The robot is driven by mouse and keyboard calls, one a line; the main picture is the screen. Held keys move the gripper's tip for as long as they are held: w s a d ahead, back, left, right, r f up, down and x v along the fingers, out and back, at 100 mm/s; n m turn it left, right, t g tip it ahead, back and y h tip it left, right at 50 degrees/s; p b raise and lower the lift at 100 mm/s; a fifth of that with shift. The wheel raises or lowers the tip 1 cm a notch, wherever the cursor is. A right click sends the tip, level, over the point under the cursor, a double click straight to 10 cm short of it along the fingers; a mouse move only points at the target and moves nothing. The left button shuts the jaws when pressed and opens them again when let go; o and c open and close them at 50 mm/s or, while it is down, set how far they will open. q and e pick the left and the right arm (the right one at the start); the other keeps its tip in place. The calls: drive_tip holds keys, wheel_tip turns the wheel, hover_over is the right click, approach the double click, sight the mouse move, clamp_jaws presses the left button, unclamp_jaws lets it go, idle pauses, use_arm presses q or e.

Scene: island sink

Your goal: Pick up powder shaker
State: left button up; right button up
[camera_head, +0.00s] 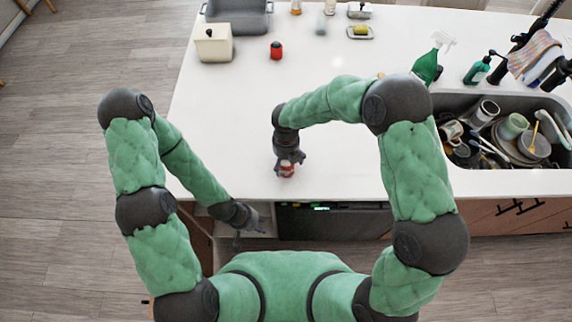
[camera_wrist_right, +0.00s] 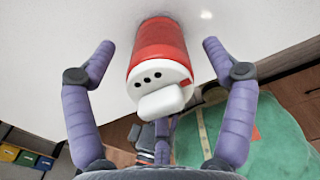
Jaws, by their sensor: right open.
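The powder shaker is a red cylinder with a white top that has dark holes and a raised white flap. It stands on the white counter (camera_head: 225,130) near its front edge. In the right wrist view the shaker (camera_wrist_right: 158,62) is between the two purple fingers of my right gripper (camera_wrist_right: 157,58), with a gap on each side. In the head view the shaker (camera_head: 287,171) is partly hidden under my right gripper (camera_head: 288,162). My left gripper (camera_head: 250,228) is low, in front of the counter edge, and too small to read.
A green spray bottle (camera_head: 426,67) stands by the sink (camera_head: 480,97) full of dishes at right. The counter around the shaker is clear.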

drive_tip(key=c, duration=1.4)
drive_tip(key=shift+r, duration=0.1)
